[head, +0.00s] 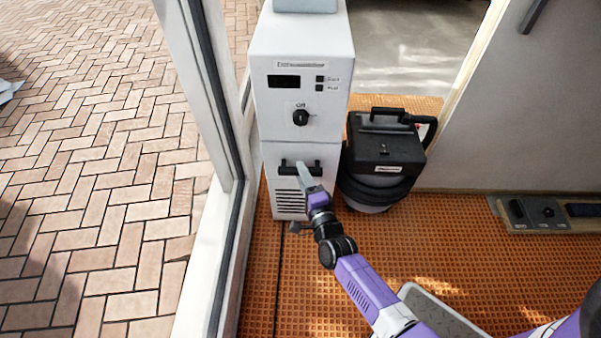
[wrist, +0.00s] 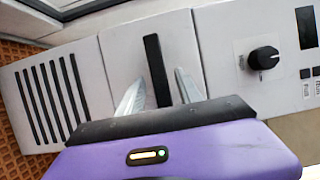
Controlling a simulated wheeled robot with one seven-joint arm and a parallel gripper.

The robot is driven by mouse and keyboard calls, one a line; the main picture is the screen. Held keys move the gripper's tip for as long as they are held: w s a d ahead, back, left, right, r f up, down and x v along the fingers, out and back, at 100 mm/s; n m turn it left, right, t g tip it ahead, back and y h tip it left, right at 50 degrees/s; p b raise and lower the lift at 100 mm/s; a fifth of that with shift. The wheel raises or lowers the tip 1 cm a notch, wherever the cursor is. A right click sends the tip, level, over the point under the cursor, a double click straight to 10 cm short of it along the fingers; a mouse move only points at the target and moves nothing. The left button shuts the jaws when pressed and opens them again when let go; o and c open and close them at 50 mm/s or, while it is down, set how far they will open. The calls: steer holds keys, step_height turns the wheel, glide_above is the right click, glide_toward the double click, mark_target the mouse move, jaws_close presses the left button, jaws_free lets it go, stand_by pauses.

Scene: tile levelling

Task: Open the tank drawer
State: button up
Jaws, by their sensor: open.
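The tall white dehumidifier (head: 262,110) stands by the door frame. Its tank drawer (head: 330,154) is the lower front panel and looks flush with the body. A dark bar handle (head: 287,170) is on that panel, partly hidden behind my gripper (head: 306,178). In the wrist view the handle (wrist: 155,62) lies between the two grey fingers of my open gripper (wrist: 163,76), one on each side. I cannot tell whether either finger touches it. The drawer front (wrist: 122,50) shows around the handle.
A dark knob (head: 300,118) and a small display (head: 284,82) are above the drawer. A black vacuum-like machine (head: 388,150) stands close on the right. A door frame (head: 205,100) is close on the left. Orange matting (head: 450,250) in front is mostly clear.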

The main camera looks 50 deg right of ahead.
steer(key=shift+x, duration=0.9)
steer(key=shift+c, duration=0.4)
jaws_close()
stand_by(0.5)
